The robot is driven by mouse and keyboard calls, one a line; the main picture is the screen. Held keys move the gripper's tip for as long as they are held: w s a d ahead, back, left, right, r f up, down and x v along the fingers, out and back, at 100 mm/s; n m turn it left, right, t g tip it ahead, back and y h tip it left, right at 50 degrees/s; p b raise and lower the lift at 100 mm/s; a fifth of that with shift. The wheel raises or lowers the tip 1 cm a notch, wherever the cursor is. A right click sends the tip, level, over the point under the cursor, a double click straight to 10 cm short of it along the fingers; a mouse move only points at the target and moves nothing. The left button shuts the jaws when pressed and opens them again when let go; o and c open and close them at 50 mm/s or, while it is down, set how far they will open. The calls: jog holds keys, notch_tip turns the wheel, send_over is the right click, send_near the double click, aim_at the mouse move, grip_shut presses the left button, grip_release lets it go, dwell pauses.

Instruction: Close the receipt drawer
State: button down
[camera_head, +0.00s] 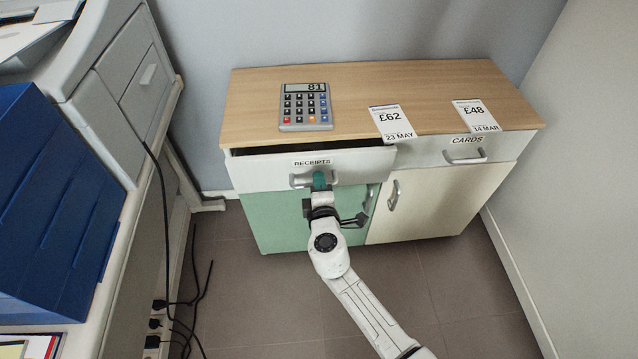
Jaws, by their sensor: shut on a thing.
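The receipt drawer (360,165) is the left one of two drawers under the wooden cabinet top and bears the label RECEIPTS. It stands a little open, with a dark gap showing between its front and the top. My gripper (319,181) is at the drawer's handle (299,181), shut on it. The fingertips hide the middle of the handle. The inside of the drawer is mostly hidden.
The CARDS drawer (430,151) beside it is shut. Dark cables (167,230) hang at the left. The floor (450,290) in front is clear.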

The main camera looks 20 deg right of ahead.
jog(key=x, duration=0.1)
jog(key=b+x, duration=0.1)
jog(key=x, duration=0.1)
jog(key=b+x, duration=0.1)
jog(key=shift+w+d+r, duration=0.1)
jog(key=shift+w+r, duration=0.15)
jog(key=shift+r, duration=0.15)
jog(key=c, duration=1.2)
grip_release()
jog(key=shift+w, duration=0.15)
jog(key=p+v, duration=0.1)
jog(key=v, duration=1)
jog(key=shift+p, duration=0.4)
